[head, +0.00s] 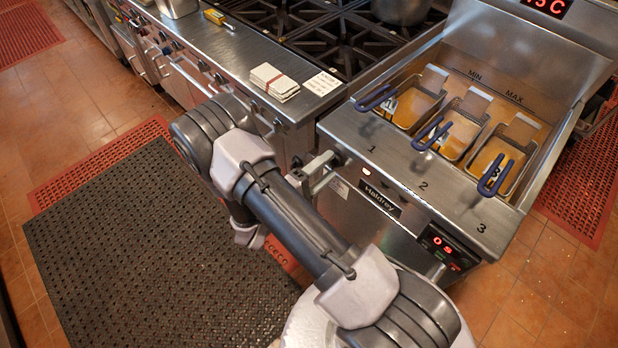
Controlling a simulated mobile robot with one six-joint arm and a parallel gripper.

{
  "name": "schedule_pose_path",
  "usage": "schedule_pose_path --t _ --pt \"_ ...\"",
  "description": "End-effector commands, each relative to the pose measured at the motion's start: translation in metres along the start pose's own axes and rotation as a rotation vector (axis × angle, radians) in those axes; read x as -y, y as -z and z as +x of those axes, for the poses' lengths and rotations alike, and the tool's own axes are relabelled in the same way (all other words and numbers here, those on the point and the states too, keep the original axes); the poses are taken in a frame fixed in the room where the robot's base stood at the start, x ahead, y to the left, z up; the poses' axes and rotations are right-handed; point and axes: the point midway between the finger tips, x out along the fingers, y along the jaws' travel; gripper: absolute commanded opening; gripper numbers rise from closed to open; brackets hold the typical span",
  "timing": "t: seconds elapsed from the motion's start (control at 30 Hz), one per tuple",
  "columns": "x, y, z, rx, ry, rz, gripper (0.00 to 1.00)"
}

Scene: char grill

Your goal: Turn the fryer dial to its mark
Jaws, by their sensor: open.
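The fryer (395,165) stands at the right, with a steel front panel. Its dark dial (339,157) is at the left end of that panel, small and partly covered by my gripper. My gripper (328,168) is open, with its pale fingers close in front of the dial. I cannot tell whether the fingers touch the dial or stand just short of it. The mark and the way the dial points cannot be made out. My arm hides part of the fryer's lower front.
Three baskets with blue handles (432,134) hang in the fryer, their handles reaching over its front ledge. A lit display (441,247) is right of the nameplate. Dark mat (150,250) covers floor at left.

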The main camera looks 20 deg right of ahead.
Motion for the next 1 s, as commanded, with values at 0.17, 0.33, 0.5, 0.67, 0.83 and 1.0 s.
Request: schedule_pose_path --t 0.17,0.33,0.5,0.67,0.83,1.0 --pt "-0.004 0.001 -0.048 -0.009 -0.002 0.001 0.58" --pt "-0.004 0.001 -0.106 -0.009 -0.002 0.002 0.58" --pt "-0.002 0.0 -0.147 -0.005 -0.001 0.001 0.58" --pt "-0.001 0.0 -0.163 -0.002 -0.001 0.0 0.58" --pt "0.0 -0.001 -0.165 0.0 0.0 0.0 0.58" --pt "0.0 0.0 -0.165 -0.001 0.0 0.0 0.58"
